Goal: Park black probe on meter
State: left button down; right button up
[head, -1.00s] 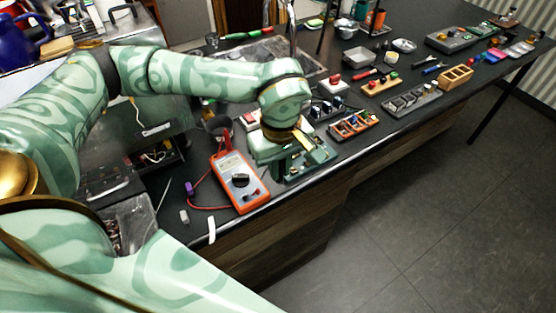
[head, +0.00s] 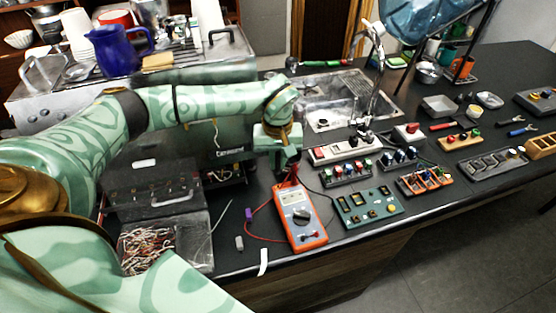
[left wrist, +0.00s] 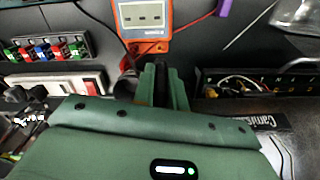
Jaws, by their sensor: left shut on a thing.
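The orange meter (head: 301,216) lies face up near the bench's front edge, with a dark dial and a grey face. Its screen end also shows at the top of the left wrist view (left wrist: 143,20). My left gripper (head: 285,171) is at the meter's far end, pointing down. In the left wrist view its green fingers (left wrist: 162,72) are shut on a thin dark thing, which I take to be the black probe, mostly hidden between them. A black lead (left wrist: 100,22) runs towards the fingers. A red piece (head: 293,172), apparently the red probe, is beside the gripper at the meter's top.
A green circuit board (head: 368,207) lies right of the meter. A power strip (head: 343,149) and a block of coloured terminals (head: 347,173) are behind it. A purple clip (head: 248,214) on the red lead is to the left, near an open tray of wires (head: 160,246).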

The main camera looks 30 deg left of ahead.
aim_at(278, 171)
pick_arm(q)
notch_tip(278, 171, down, 5)
jog(key=b, duration=0.4)
jog(key=shift+f+b, duration=0.15)
jog(key=shift+b, duration=0.2)
jog(key=shift+r, duration=0.2)
jog(key=shift+p, duration=0.35)
jog(key=shift+f, duration=0.1)
jog(key=shift+f, duration=0.65)
dwell(1.0)
jog(key=shift+p, duration=0.45)
